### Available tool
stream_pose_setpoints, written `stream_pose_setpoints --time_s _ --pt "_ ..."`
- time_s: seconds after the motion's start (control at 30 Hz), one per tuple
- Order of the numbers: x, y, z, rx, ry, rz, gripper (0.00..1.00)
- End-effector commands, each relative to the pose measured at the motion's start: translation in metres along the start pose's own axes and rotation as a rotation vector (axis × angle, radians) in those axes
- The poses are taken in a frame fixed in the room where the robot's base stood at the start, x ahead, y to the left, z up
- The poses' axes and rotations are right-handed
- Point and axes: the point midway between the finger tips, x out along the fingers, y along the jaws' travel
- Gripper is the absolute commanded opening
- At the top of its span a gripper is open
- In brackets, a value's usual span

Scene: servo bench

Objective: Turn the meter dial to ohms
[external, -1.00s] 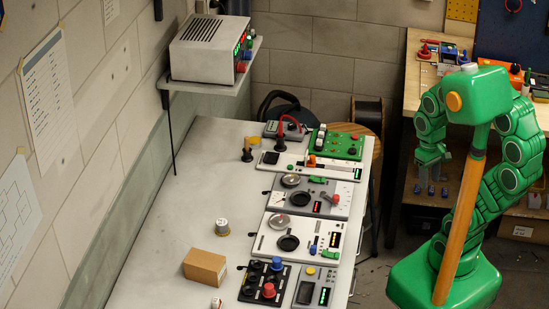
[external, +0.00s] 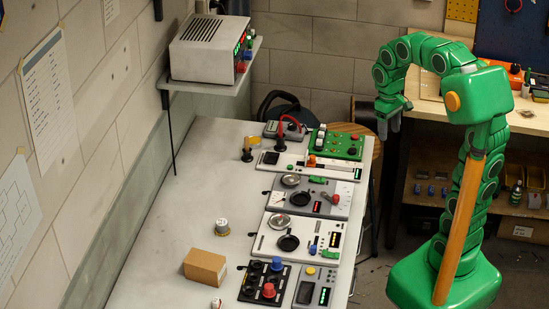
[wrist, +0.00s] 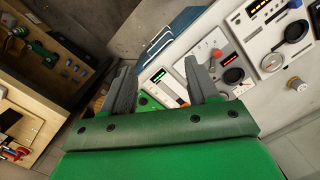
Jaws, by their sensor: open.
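My gripper (external: 390,128) is raised beside the right edge of the bench's far end, near the green panel. In the wrist view its two grey fingers (wrist: 160,88) are spread apart with nothing between them. I cannot tell for sure which unit is the meter. A grey unit with a dark display and a yellow knob (external: 310,270) is at the near end of the bench. A grey panel with a pale gauge face and a red-tipped lever (external: 331,197) lies mid-row. No ohms marking is readable.
The bench (external: 180,215) carries a row of panels along its right side. A green panel (external: 343,146) and a red cable (external: 282,128) are at the far end. A cardboard box (external: 205,266) stands on the left. A wooden workbench (external: 425,105) is behind my arm.

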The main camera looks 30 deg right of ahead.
Motion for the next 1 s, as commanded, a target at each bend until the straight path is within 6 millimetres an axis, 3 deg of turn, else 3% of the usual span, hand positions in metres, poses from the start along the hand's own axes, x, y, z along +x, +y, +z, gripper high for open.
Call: stream_pose_setpoints --time_s 0.1,0.53,1.0 --pt "-0.007 0.005 -0.032 -0.028 0.006 0.002 0.60" --pt "-0.023 0.019 -0.134 -0.133 0.025 0.010 0.60" --pt "-0.019 0.032 -0.242 -0.248 0.046 0.020 0.60"
